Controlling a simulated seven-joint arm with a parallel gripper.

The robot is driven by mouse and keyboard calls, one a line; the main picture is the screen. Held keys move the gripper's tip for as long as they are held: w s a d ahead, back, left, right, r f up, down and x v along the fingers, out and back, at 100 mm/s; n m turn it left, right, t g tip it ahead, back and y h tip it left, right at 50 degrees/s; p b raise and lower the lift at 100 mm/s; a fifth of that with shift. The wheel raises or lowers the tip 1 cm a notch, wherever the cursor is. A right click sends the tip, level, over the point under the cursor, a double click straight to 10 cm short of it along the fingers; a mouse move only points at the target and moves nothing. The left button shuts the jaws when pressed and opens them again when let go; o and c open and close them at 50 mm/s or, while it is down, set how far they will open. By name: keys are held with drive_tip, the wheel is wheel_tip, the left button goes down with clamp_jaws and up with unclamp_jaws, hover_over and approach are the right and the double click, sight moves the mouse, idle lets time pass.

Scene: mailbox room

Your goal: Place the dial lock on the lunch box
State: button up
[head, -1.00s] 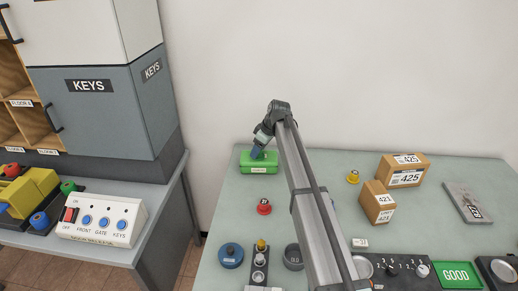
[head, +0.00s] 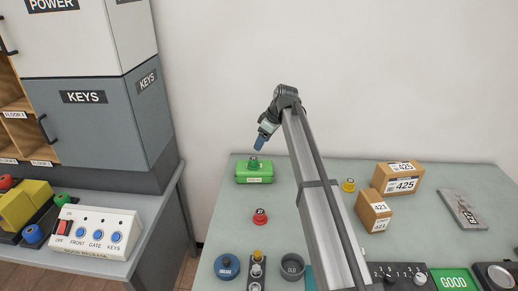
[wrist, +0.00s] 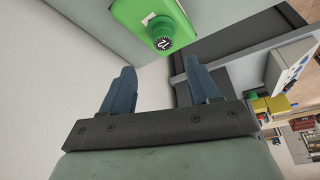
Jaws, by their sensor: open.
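The green lunch box (head: 254,175) sits at the back left of the table. A dial lock (head: 253,162) with a dark round face stands on its lid. In the wrist view the dial lock (wrist: 161,42) shows its dark numbered dial, resting on the green lunch box (wrist: 128,14). My gripper (head: 258,147) is just above the lock in the head view. In the wrist view my gripper (wrist: 160,70) has its two blue-grey fingers spread apart, with nothing between them. The fingers are clear of the lock.
A red dial piece (head: 260,216) and a yellow one (head: 348,185) stand on the table (head: 310,235). Cardboard boxes (head: 402,180) are at the right. A blue round container (head: 227,266) and a dark cup (head: 292,267) are near the front. The table around the lunch box is clear.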

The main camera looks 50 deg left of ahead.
drive_tip(key=shift+v, duration=0.9)
